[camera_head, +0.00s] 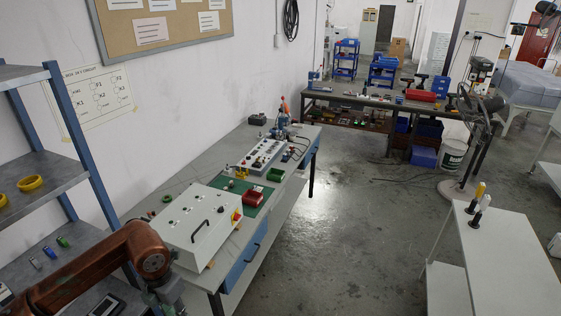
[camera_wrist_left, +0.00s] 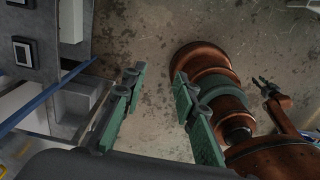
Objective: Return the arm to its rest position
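My left arm (camera_head: 100,265) comes in from the lower left in the head view, beside the grey shelf rack. Its wrist end is at the bottom edge, near the white control box, and its fingers are not clear there. In the left wrist view my left gripper (camera_wrist_left: 156,80) is open, with its two green fingers wide apart. Nothing is between them, only bare floor far below. My right gripper (camera_wrist_left: 262,84) shows small at the right of the left wrist view, beside my copper-coloured body. Its two dark prongs look apart, with nothing visible between them.
The shelf rack (camera_head: 52,160) stands close at left. The white control box (camera_head: 190,225) sits on the long workbench (camera_head: 150,200) along the wall. A white table (camera_head: 500,265) stands at right. The floor (camera_head: 345,230) between them is clear.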

